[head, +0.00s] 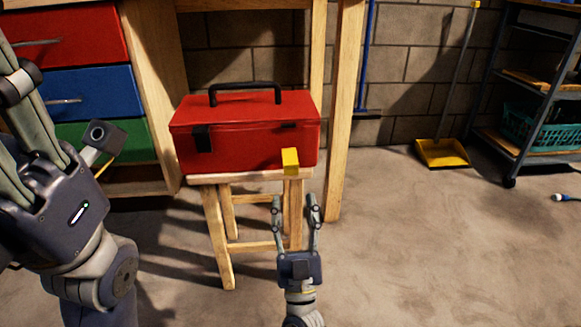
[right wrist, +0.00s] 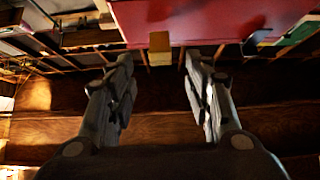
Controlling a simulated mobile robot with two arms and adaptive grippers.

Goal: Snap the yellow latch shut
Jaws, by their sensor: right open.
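A red toolbox (head: 245,135) with a black handle sits closed-looking on a small wooden stool. The yellow latch (head: 290,161) is on the right of its front face, hanging at the lower edge. A dark latch (head: 202,138) is on the left of that face. My right gripper (head: 297,205) is open and empty, below and in front of the yellow latch, apart from it. In the right wrist view the yellow latch (right wrist: 160,49) shows beyond and between the open fingers, on the red toolbox (right wrist: 210,20). My left arm shows at the left; its fingertips are not clearly visible.
The wooden stool (head: 228,180) stands beside a workbench leg (head: 344,110). Red, blue and green drawers (head: 98,92) are at the left. A yellow dustpan (head: 441,153) and a shelf cart (head: 515,95) stand at the back right. The floor at the right front is mostly clear.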

